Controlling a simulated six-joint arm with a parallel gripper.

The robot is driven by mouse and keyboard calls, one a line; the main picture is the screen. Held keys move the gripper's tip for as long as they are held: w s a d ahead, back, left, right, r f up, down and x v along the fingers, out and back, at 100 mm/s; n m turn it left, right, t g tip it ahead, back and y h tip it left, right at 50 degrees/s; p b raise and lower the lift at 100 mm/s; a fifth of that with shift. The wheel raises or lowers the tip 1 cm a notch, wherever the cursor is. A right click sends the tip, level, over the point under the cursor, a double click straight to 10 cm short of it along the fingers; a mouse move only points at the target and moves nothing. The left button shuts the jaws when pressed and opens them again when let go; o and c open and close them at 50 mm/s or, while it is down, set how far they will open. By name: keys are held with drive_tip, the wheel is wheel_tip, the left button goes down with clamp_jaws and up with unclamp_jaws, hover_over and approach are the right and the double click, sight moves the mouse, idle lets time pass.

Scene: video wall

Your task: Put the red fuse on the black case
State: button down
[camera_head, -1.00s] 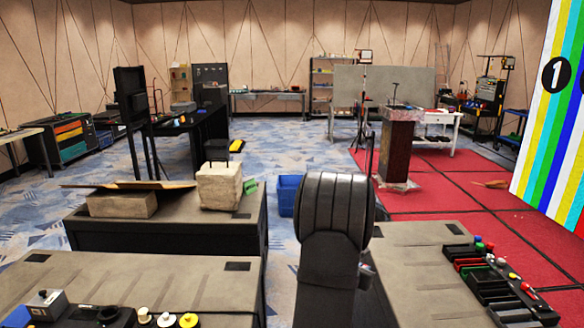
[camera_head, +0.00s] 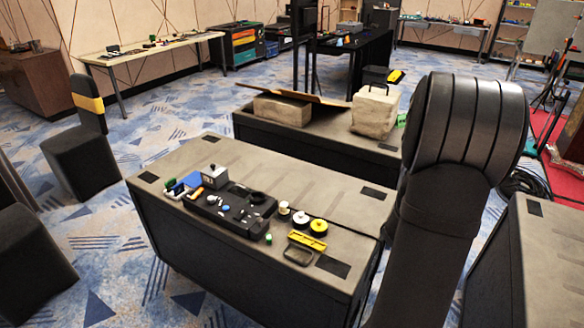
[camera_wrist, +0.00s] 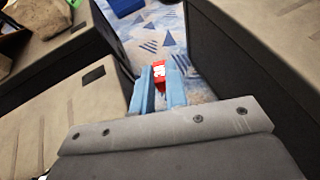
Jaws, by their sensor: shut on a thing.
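In the wrist view my gripper (camera_wrist: 160,88) is shut on the red fuse (camera_wrist: 159,70), which has a white mark and shows between the blue fingers. It is held over the gap between tables, with carpet below. In the head view my dark arm hides the gripper and the fuse. The black case (camera_head: 218,213) lies flat on the near table at the middle left, with several small parts on it. My gripper is well apart from the case.
Around the case on the near table (camera_head: 310,190) are a grey box (camera_head: 215,177), white and yellow spools (camera_head: 318,227) and a yellow tool (camera_head: 307,240). A stone-like block (camera_head: 374,112) stands on the table behind.

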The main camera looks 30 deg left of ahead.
drive_tip(key=s+d+f+m+g+h, duration=0.2)
drive_tip(key=d+f+m+g+h, duration=0.35)
drive_tip(key=m+h, duration=0.2)
drive_tip(key=s+a+f+m+g, duration=0.3)
drive_tip(key=s+f+m+g, duration=0.55)
drive_tip(key=m+g, duration=0.6)
drive_tip(key=s+a+m+g+y, duration=0.1)
drive_tip(key=a+m+y, duration=0.5)
drive_tip(key=a, duration=0.1)
drive_tip(key=s+a+f+m+g+y, duration=0.1)
drive_tip(key=a+m+y, duration=0.5)
drive_tip(key=a+y, duration=0.1)
drive_tip(key=s+a+f+m+g+y, duration=0.1)
drive_tip(key=a+m+y, duration=0.5)
drive_tip(key=a+y, duration=0.1)
drive_tip(key=shift+s+a+f, duration=0.15)
drive_tip(key=shift+s+f, duration=0.05)
drive_tip(key=shift+s, duration=0.1)
drive_tip(key=w+a+r+m+t+y, duration=0.55)
drive_tip(key=w+a+m+t, duration=0.45)
drive_tip(key=a, duration=0.3)
hover_over(286, 234)
wheel_tip(286, 234, down, 6)
drive_tip(key=shift+d+r, duration=0.1)
drive_tip(key=shift+f, duration=2)
drive_tip(key=shift+f, duration=0.15)
